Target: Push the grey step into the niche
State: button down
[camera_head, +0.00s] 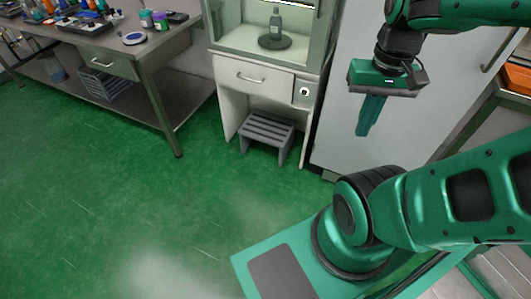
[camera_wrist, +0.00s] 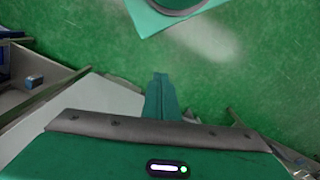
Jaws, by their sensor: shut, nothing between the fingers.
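The grey step (camera_head: 267,133) stands upright on the green floor in the head view, at the mouth of the niche (camera_head: 233,98) under the white cabinet's drawer. Its front legs and slatted top show; its back part lies in the shade of the niche. My gripper (camera_head: 363,133) is shut and empty, pointing down in front of the tall white door, to the right of the step and well apart from it. In the wrist view my gripper (camera_wrist: 161,76) shows shut above the floor; the step cannot be made out there.
A workbench (camera_head: 150,50) with a lower shelf stands at the left. The tall white door (camera_head: 350,130) is right of the niche. The green floor (camera_head: 130,210) before the step is clear.

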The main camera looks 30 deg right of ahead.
aim_at(274, 129)
jog(key=z, duration=0.15)
jog(key=i, duration=1.25)
jog(key=u, duration=0.65)
